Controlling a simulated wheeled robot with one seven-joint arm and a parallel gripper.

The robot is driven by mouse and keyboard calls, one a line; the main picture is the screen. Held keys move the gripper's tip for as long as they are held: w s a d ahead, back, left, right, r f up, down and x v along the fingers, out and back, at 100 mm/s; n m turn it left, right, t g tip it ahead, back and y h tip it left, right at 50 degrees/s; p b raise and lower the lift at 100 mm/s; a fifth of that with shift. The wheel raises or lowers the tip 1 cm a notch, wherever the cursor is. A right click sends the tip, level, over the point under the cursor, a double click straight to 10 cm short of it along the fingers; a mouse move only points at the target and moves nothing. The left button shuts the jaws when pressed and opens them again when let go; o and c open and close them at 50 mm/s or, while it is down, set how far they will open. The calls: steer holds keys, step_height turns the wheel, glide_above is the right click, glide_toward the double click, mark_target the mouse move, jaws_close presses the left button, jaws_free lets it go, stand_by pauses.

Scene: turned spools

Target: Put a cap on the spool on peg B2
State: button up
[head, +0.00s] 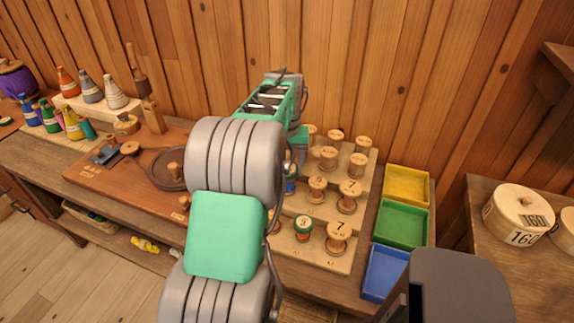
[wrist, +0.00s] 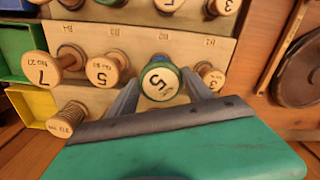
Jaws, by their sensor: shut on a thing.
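In the wrist view, a round piece with a green rim and a pale face marked 5 (wrist: 159,83) sits between the fingertips of my gripper (wrist: 160,88). The gripper is shut on it. It is at the place under the B2 label, in line with the spools beside it. I cannot tell whether it is a separate cap or the top of the spool, or whether it touches the peg. In the head view my arm hides the gripper; a bit of blue shows beside the arm in the middle row.
The stepped rack holds several wooden spools, including a 7 spool (head: 350,190), a 5 spool (head: 317,184) and a green 9 spool (head: 303,226). A 3 spool (wrist: 211,77) stands close right in the wrist view. Yellow (head: 406,170), green (head: 402,205) and blue trays (head: 386,272) lie right of the rack.

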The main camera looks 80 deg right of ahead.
mark_target(287, 169)
steer(key=shift+f+b, duration=0.4)
steer(key=shift+f, duration=0.25)
steer(key=o, duration=1.1)
steer(key=shift+c, duration=0.2)
step_height(287, 169, up, 11)
steer(key=p, duration=0.8)
step_height(287, 169, down, 11)
steer(key=b, duration=0.7)
steer(key=shift+r+b, duration=0.2)
steer(key=shift+b, duration=0.2)
